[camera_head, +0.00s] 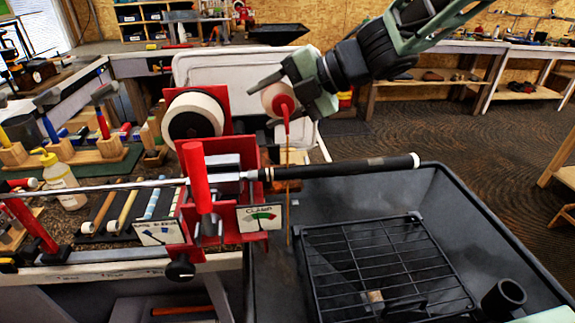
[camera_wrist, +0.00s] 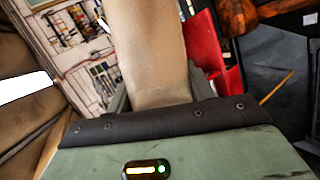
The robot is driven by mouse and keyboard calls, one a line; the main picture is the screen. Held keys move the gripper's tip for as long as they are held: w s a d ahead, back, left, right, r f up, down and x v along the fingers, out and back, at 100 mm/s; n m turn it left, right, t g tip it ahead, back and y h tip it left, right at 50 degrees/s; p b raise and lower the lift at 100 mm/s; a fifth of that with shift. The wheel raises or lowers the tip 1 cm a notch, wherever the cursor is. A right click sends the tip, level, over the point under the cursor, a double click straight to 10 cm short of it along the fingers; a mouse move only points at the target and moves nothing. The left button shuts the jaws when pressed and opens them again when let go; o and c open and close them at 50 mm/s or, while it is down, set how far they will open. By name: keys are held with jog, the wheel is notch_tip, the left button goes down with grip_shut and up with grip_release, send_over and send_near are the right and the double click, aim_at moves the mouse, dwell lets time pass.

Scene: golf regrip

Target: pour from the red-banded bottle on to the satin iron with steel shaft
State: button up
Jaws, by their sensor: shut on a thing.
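My gripper (camera_head: 300,88) is shut on a pale bottle with a red collar and nozzle (camera_head: 276,97), tipped with the nozzle pointing down. The bottle's tan body fills the upper middle of the wrist view (camera_wrist: 155,50). A thin brown stream (camera_head: 288,215) runs down from the nozzle, crossing the club's line near the left end of its grip. I cannot tell whether it touches the club. The club lies level in the red clamp (camera_head: 197,185); its steel shaft (camera_head: 130,186) runs left and its black grip (camera_head: 345,167) sticks out right. The club's head is not clearly seen.
A black tray with a wire rack (camera_head: 390,270) lies under the grip. A white roll (camera_head: 195,113) stands behind the clamp. Open floor lies at right.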

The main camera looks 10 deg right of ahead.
jog(key=shift+f+p, duration=0.3)
jog(key=shift+p, duration=0.15)
jog(key=shift+s+r+g+p, duration=0.15)
jog(key=shift+g+p, duration=0.15)
jog(key=shift+p, duration=0.7)
jog(key=shift+m+p, duration=0.3)
jog(key=shift+p, duration=0.15)
jog(key=p, duration=0.2)
jog(key=shift+g+p, duration=0.3)
jog(key=shift+m+g+p, duration=0.3)
jog(key=shift+m+p, duration=0.2)
jog(key=shift+p, duration=0.7)
jog(key=shift+f, duration=0.25)
jog(key=shift+p, duration=0.35)
